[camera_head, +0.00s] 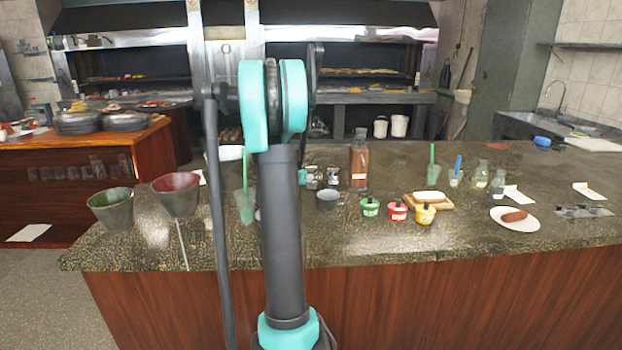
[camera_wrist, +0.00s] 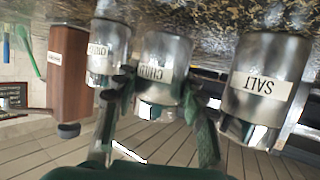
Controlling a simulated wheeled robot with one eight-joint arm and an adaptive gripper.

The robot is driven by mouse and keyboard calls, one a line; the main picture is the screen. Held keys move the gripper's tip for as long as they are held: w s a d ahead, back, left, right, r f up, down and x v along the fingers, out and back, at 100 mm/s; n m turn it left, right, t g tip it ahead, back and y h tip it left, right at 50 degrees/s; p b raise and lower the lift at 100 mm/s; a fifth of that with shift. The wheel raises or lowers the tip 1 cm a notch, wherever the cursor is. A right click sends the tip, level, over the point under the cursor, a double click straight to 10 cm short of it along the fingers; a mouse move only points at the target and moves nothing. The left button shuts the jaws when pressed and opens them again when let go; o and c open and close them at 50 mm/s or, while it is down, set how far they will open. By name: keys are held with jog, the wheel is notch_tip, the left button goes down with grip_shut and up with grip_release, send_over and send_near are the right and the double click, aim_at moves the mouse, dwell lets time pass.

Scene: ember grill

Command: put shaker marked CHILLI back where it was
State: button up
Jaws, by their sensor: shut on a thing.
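The shaker marked CHILLI (camera_wrist: 165,60) is a metal cylinder with a white label, shown upside down in the wrist view. My gripper (camera_wrist: 160,85) is shut on it, with one dark finger on each side. Its base is at or close to the counter top; I cannot tell whether it touches. The shaker marked SALT (camera_wrist: 264,75) stands to its right in that view, and another labelled metal shaker (camera_wrist: 107,50) stands close on its left. In the head view, small metal shakers (camera_head: 333,175) show beside my arm, which hides part of that area.
A brown bottle (camera_head: 359,165) stands near the shakers, and also shows in the wrist view (camera_wrist: 68,65). A metal cup (camera_head: 327,200) and green, red and yellow tubs (camera_head: 397,210) are in front. Two large bowls (camera_head: 176,194) stand left on the counter (camera_head: 450,238).

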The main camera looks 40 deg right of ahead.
jog(key=shift+f, duration=0.4)
jog(key=o, duration=0.7)
jog(key=shift+f, duration=0.1)
jog(key=shift+s+a+r, duration=0.1)
jog(key=shift+a+r, duration=0.05)
jog(key=shift+r, duration=0.05)
jog(key=v, duration=0.7)
jog(key=shift+a, duration=0.15)
